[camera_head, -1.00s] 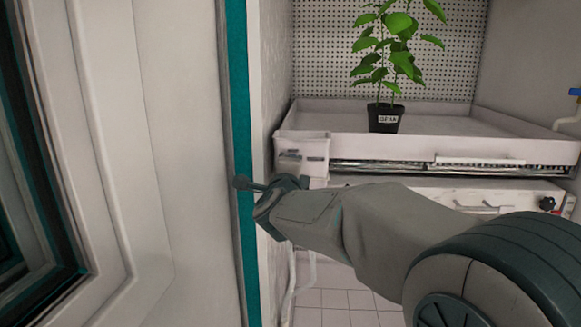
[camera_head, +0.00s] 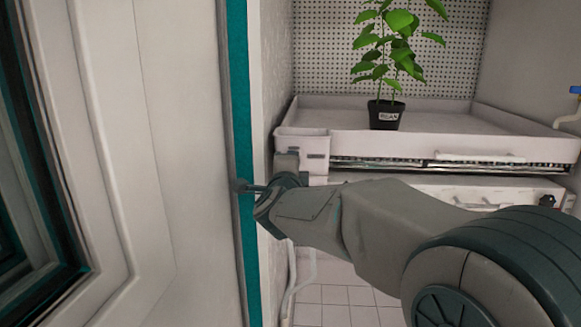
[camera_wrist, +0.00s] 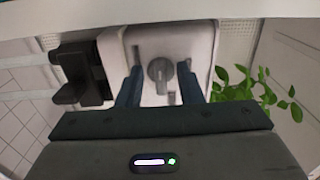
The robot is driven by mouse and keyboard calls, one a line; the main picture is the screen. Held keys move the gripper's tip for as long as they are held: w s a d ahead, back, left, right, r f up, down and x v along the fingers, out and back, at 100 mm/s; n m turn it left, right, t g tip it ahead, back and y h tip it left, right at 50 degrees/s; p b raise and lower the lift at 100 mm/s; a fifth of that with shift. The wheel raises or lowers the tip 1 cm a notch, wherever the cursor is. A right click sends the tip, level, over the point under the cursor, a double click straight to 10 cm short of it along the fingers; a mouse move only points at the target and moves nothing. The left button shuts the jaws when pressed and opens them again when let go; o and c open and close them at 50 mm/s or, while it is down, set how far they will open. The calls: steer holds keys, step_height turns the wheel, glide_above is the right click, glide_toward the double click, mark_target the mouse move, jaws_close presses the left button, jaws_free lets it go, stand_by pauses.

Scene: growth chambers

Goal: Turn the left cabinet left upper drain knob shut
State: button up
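The grey drain knob (camera_wrist: 160,72) sits on the pale front face of a small white box (camera_wrist: 190,42) in the wrist view. That box (camera_head: 316,143) is at the left front corner of the upper tray in the head view. My gripper (camera_wrist: 160,76) is open, with one dark finger on each side of the knob. A narrow gap shows between the knob and each finger, so it seems not to be clamped. In the head view my wrist hides the knob and most of my gripper (camera_head: 288,163).
A potted plant (camera_head: 385,113) stands on the upper tray (camera_head: 460,145). A lower drawer (camera_head: 440,189) with a black knob (camera_head: 547,201) lies below. A white door (camera_head: 185,160) fills the left side. A black fitting (camera_wrist: 80,75) is left of the fingers in the wrist view.

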steer(key=s, duration=1.4)
steer(key=shift+a+b, duration=0.25)
steer(key=shift+b, duration=0.05)
steer(key=shift+w, duration=0.1)
steer(key=s+d+f+n+g+p, duration=0.4)
steer(key=s+d+f+n+g, duration=0.2)
steer(key=s+d+n, duration=0.3)
steer(key=s+d+f+n+g+p, duration=0.5)
steer(key=s+d+f+n+g, duration=0.2)
steer(key=s+d+n+g, duration=0.2)
steer(key=shift+s+d+y, duration=0.3)
steer(key=shift+s+d, duration=0.3)
steer(key=shift+s, duration=0.25)
